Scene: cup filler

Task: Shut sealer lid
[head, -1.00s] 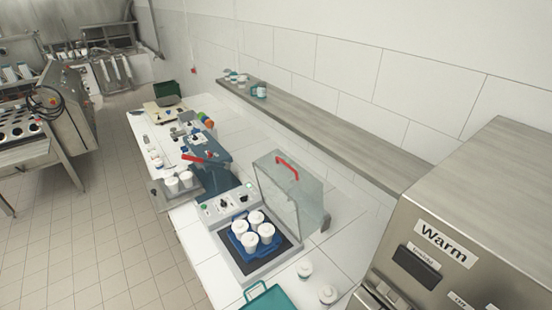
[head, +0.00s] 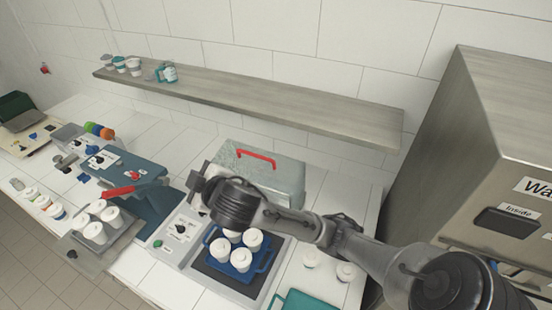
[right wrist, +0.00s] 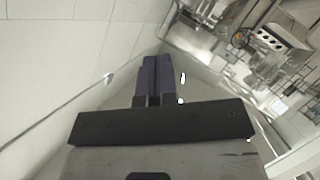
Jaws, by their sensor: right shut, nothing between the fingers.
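The sealer (head: 208,281) stands on the white counter. Its clear lid (head: 286,172) stands raised at the back, with a red handle (head: 256,156) along its top edge. A blue tray (head: 263,268) with several white lidded cups (head: 241,259) sits on the sealer's dark bed, partly hidden by my right arm. My right gripper (right wrist: 155,68) is shut and empty, its purple fingers together in the right wrist view. In the head view my right arm reaches across in front of the lid from the right; its fingertips are hard to make out there. My left gripper is not in view.
A steel cabinet (head: 480,130) stands at the right. A wall shelf (head: 260,95) runs behind the sealer. A blue machine with a red lever (head: 118,192) stands left of the sealer. Two white cups (head: 346,271) and a teal tray (head: 300,300) are at the front right.

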